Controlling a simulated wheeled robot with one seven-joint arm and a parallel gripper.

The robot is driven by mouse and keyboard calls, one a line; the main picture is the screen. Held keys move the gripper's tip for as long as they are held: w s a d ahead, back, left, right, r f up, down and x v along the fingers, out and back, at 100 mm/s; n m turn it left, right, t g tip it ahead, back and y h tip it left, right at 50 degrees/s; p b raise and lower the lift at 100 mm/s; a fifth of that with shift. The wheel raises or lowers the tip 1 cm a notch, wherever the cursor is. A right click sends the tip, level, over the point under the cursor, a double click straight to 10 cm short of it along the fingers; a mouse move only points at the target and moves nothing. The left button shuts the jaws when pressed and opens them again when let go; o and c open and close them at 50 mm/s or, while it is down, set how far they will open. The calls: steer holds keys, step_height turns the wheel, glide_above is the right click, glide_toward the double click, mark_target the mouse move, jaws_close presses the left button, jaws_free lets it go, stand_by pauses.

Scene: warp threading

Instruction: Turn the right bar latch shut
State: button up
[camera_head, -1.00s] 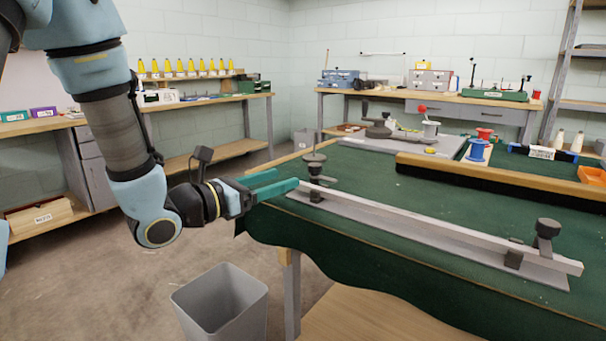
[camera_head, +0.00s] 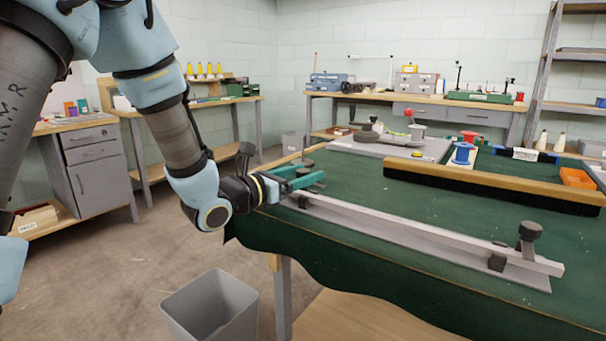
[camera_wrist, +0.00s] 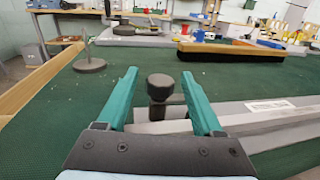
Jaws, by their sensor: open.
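A long pale bar (camera_head: 420,227) lies on a grey base strip across the front of the green table. A dark knobbed latch (camera_head: 528,236) stands at the bar's right end, its knob raised above the bar. Another dark latch shows at the bar's near-left end in the wrist view (camera_wrist: 160,88); my gripper hides most of it in the head view. My gripper (camera_head: 308,175) is open at that left end, with green fingers. In the wrist view its fingers (camera_wrist: 163,78) stand either side of the round knob, with visible gaps; I cannot tell the exact depth.
A dark round stand base (camera_wrist: 90,65) sits beyond the gripper. A wood-edged brush bar (camera_head: 490,183) lies on the table's far side. An orange tray (camera_head: 577,178) is at the right. A grey bin (camera_head: 216,305) stands on the floor in front.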

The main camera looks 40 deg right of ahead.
jaws_close()
stand_by(0.4)
